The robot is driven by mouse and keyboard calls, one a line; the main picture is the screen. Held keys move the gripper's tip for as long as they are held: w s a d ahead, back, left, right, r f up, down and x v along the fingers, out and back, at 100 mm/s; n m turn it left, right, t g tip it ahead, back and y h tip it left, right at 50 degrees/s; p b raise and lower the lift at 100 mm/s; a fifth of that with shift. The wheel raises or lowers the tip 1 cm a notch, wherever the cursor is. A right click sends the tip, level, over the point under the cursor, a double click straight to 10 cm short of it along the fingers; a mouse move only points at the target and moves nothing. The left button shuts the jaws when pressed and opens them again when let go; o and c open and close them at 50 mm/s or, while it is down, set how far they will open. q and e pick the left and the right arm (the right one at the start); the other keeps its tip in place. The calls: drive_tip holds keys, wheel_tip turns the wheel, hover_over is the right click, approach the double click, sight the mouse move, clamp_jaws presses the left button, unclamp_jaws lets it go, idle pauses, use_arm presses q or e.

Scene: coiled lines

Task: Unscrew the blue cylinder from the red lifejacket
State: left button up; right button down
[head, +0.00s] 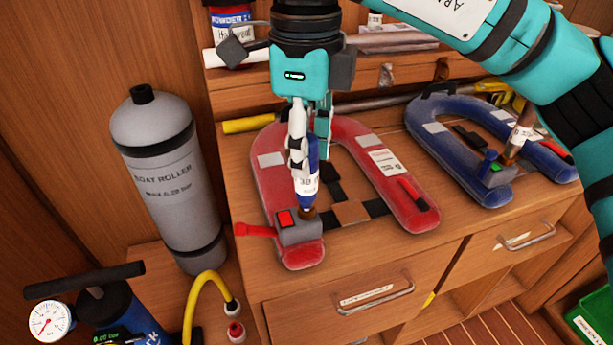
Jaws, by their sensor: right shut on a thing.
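The red lifejacket (272,190) lies on the wooden worktop, a U shape with its open end towards the front. A grey inflator block (299,231) with a red square and a red pull toggle sits on its front left end. The blue cylinder (307,193), with a white label, stands almost upright, its brown neck at the block's top. I cannot tell whether the neck is still threaded in. My right gripper (308,158) comes down from above and is shut on the blue cylinder, hiding part of it. My left gripper is out of view.
A blue lifejacket (428,129) with its own cylinder (519,139) lies to the right. A grey tank (166,180) stands at the left. A pump with a gauge (48,321) and a yellow hose (196,300) are front left. A shelf with containers is behind.

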drive_tip(key=n+p, duration=0.1)
drive_tip(key=n, duration=0.2)
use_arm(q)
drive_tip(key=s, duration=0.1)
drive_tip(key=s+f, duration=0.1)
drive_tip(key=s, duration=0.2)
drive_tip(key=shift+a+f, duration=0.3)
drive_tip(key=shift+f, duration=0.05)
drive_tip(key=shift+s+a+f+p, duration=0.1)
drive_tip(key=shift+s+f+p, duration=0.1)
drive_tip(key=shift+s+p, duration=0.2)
use_arm(e)
drive_tip(key=shift+r, duration=0.3)
